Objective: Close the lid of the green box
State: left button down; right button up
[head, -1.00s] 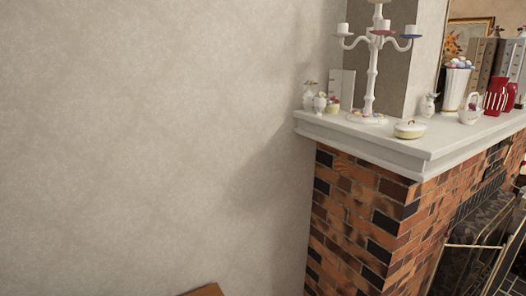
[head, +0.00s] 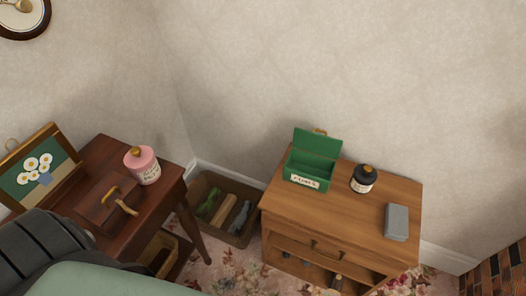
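The green box (head: 308,178) stands on top of a wooden cabinet (head: 340,211) in the head view, near its back left corner. Its lid (head: 317,143) is open and stands raised at the back, with a brass-coloured piece at its top edge. A pale label with dark lettering is on the box's front. Neither of my grippers is in the view.
On the cabinet, a dark jar (head: 363,179) stands right of the box and a grey block (head: 397,222) lies near the right edge. A dark wooden table (head: 165,191) at left bears a pink jar (head: 143,165). A crate (head: 240,238) sits between them.

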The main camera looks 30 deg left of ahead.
aim_at(311, 141)
jog(key=u, duration=0.4)
jog(key=i+l+u, duration=0.2)
jog(key=l, duration=0.6)
jog(key=l+u, duration=0.25)
jog(key=l, duration=0.55)
